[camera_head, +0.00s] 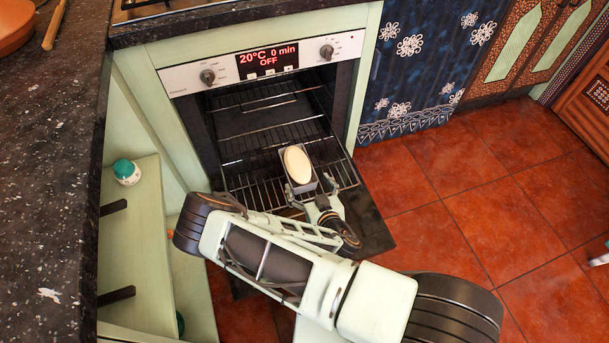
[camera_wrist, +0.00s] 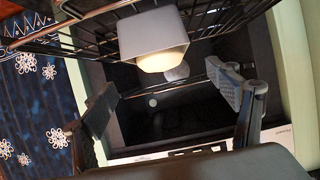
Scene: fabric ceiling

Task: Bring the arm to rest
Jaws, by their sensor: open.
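My arm reaches from the lower right to the open oven (camera_head: 262,70). My gripper (camera_head: 311,190) is at the front of the pulled-out wire rack (camera_head: 245,190), beside a grey tin (camera_head: 303,187) holding a pale, oval loaf (camera_head: 297,164). In the wrist view my gripper (camera_wrist: 168,98) is open, its two fingers wide apart with nothing between them. There the tin (camera_wrist: 150,35) and loaf (camera_wrist: 163,60) appear beyond the fingers, apart from them. The head view does not show clearly whether the fingers touch the tin.
The oven door (camera_head: 372,215) is down below the rack. Its display reads 20°C, 0 min, OFF. A dark speckled counter (camera_head: 50,150) lies at left, above a green shelf with a small teal-and-white timer-like object (camera_head: 127,172). Open tiled floor (camera_head: 480,215) lies at right.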

